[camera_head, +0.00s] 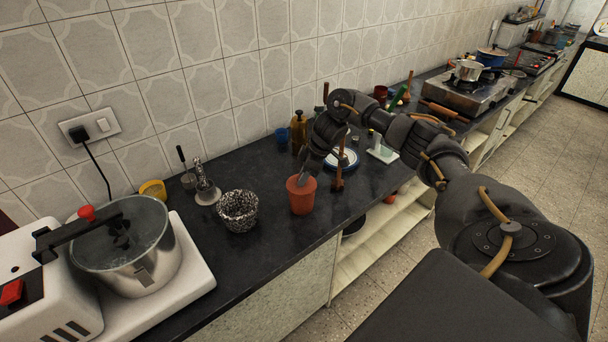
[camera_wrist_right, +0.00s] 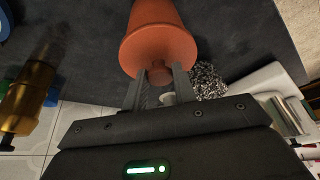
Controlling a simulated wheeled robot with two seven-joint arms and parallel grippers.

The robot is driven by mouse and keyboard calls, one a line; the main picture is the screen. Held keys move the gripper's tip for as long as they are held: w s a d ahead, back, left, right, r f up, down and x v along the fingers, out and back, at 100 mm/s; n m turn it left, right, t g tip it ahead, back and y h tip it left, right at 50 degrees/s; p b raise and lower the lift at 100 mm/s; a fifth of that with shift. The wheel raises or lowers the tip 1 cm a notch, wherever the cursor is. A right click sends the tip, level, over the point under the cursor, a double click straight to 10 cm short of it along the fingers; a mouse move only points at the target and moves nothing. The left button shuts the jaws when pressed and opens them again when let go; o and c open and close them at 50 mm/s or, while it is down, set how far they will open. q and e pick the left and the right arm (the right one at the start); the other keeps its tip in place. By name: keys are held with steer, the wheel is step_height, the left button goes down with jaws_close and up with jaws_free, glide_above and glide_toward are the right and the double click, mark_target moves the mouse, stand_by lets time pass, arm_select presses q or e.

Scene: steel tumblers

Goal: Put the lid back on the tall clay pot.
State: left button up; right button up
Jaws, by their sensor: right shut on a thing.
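The tall clay pot (camera_head: 301,200) is orange and stands upright on the dark counter, near its front edge. In the right wrist view the pot body (camera_wrist_right: 153,12) shows beyond its orange round lid (camera_wrist_right: 158,48). My right gripper (camera_head: 309,178) is over the pot, and its fingers are shut on the small knob (camera_wrist_right: 160,73) of the lid. The lid lies at the pot's mouth, lined up with the body. I cannot tell whether it rests fully on the rim. My left gripper is in neither view.
A speckled black-and-white bowl (camera_head: 238,210) stands left of the pot. Behind are a brown bottle (camera_head: 298,134) and a blue cup (camera_head: 281,135). A blue-rimmed plate (camera_head: 350,160) lies to the right. A steel pot (camera_head: 130,255) stands far left.

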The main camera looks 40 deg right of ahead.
steer(key=shift+p, duration=0.4)
stand_by(0.3)
steer(key=o, duration=1.5)
steer(key=shift+r, duration=0.1)
step_height(320, 180, up, 7)
steer(key=p, duration=0.7)
steer(key=shift+p, duration=0.35)
steer(key=shift+c, duration=0.3)
jaws_close()
